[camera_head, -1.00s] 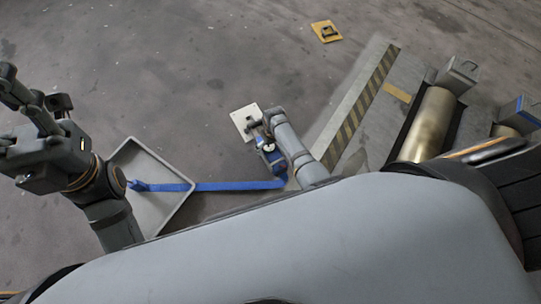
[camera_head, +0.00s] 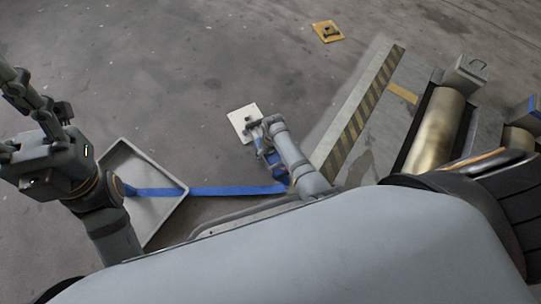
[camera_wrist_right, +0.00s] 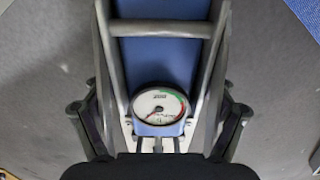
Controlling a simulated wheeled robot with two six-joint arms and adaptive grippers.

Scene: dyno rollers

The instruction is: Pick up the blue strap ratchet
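The blue strap ratchet (camera_head: 274,162) sits low in the middle of the head view, partly hidden by my grey right arm. In the right wrist view it is a blue body (camera_wrist_right: 160,65) with a round gauge and a grey metal frame with a crossbar. My right gripper (camera_wrist_right: 160,108) has its fingers spread to either side of the ratchet; I cannot tell whether they touch it. A blue strap (camera_head: 225,190) runs left from the ratchet into a grey tray. My left gripper (camera_head: 30,110) is at the upper left, its fingertips partly cut off.
The grey tray (camera_head: 150,238) lies on the floor at the left. A white plate (camera_head: 240,116) is just beyond the ratchet. A striped platform edge (camera_head: 365,115) and a metal roller (camera_head: 434,130) stand at the right. A yellow plate (camera_head: 326,31) lies far off on clear floor.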

